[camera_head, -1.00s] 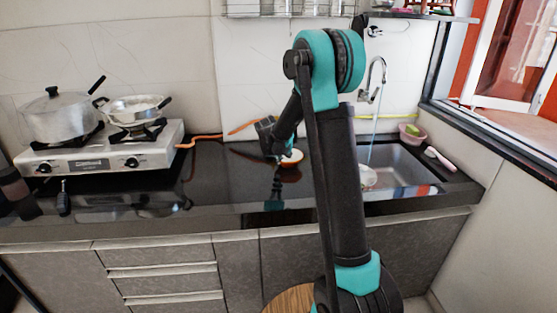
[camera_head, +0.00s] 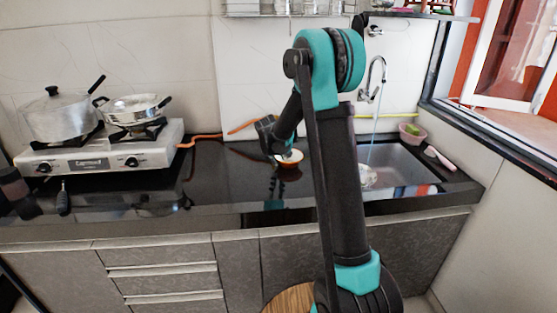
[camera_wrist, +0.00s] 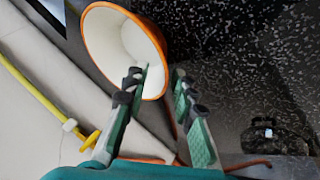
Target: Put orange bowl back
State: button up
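The orange bowl (camera_head: 291,161), white inside, is on the dark counter just left of the sink. It also shows at the top left of the wrist view (camera_wrist: 97,38), with its opening facing the camera. My gripper (camera_wrist: 158,74) is open, its two fingers apart. In the wrist view one fingertip overlaps the bowl's white inside and the other lies just outside its rim. I cannot tell whether either finger touches the bowl. In the head view my gripper (camera_head: 276,152) is at the bowl's left side and partly hides it.
The stove (camera_head: 100,152) with a lidded pot (camera_head: 62,117) and a pan (camera_head: 135,108) stands at the left. The sink (camera_head: 405,165) is at the right, with a pink bowl (camera_head: 412,133) behind it. An orange hose (camera_head: 207,136) runs along the wall. The counter between stove and gripper is clear.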

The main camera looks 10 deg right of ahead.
jog(key=v, duration=1.2)
jog(key=s+d+f+m+y, duration=0.1)
jog(key=s+d+f+m, duration=0.1)
jog(key=s, duration=0.9)
jog(key=s+d+f+m+g, duration=0.1)
jog(key=s+d+f, duration=0.3)
jog(key=s, duration=0.8)
jog(key=s+d+f+m+g+y, duration=0.1)
jog(key=s+f, duration=0.5)
jog(key=s, duration=0.6)
jog(key=shift+d+f+m+y, duration=0.25)
jog(key=shift+d+m+y, duration=0.05)
jog(key=shift+d+m, duration=0.6)
jog(key=shift+s+r, duration=0.1)
jog(key=shift+s, duration=0.05)
jog(key=shift+d, duration=0.1)
